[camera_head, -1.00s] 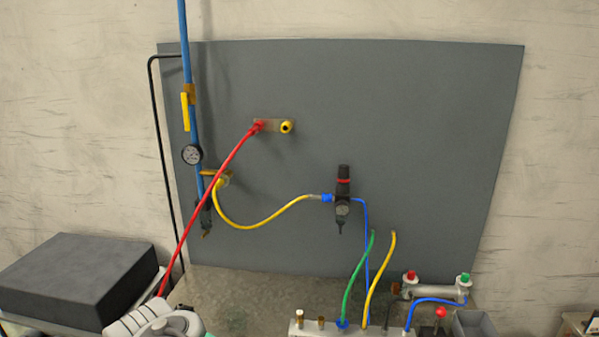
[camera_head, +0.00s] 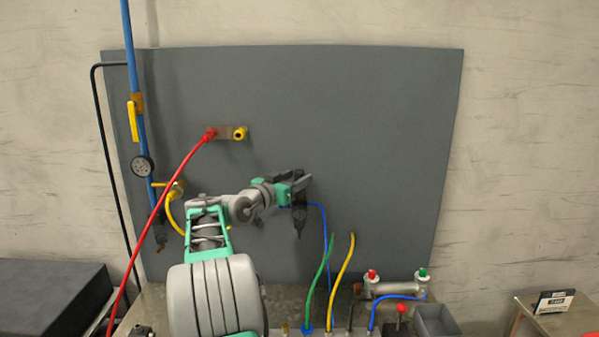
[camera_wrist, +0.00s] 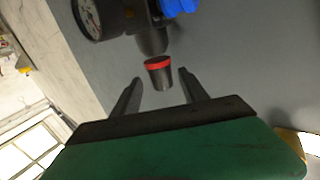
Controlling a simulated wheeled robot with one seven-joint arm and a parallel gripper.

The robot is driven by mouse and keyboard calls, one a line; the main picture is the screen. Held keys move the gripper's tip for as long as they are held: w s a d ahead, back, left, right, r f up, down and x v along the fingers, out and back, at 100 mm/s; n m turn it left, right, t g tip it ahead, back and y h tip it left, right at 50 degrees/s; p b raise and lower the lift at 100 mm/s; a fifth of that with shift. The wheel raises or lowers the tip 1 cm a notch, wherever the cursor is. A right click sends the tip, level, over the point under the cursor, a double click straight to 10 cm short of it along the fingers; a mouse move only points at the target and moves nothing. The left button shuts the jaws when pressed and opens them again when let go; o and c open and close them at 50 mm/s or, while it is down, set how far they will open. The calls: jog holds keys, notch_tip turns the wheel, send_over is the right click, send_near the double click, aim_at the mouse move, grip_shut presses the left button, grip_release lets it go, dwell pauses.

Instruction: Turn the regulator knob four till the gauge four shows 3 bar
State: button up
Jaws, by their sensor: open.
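The regulator (camera_head: 299,218) hangs on the grey panel, its upper part hidden behind my gripper (camera_head: 303,184) in the head view. In the wrist view its black knob (camera_wrist: 160,78) with a red ring points toward my open gripper (camera_wrist: 159,78). The knob's end lies between the two fingertips in the picture, with a gap showing on both sides. The gauge (camera_wrist: 98,15) is at the top left of the wrist view, cut by the frame edge. Its reading is too small to tell. In the head view I cannot make out this gauge.
Another gauge (camera_head: 142,167) sits on the blue pipe at left. A red hose (camera_head: 165,200) runs left of my arm. Green (camera_head: 318,280) and yellow (camera_head: 342,275) hoses rise below the regulator. The panel's right side is clear.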

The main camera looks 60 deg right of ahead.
jog(key=shift+s+d+p, duration=0.1)
jog(key=shift+d+p, duration=0.2)
jog(key=shift+d, duration=1)
jog(key=shift+c, duration=0.5)
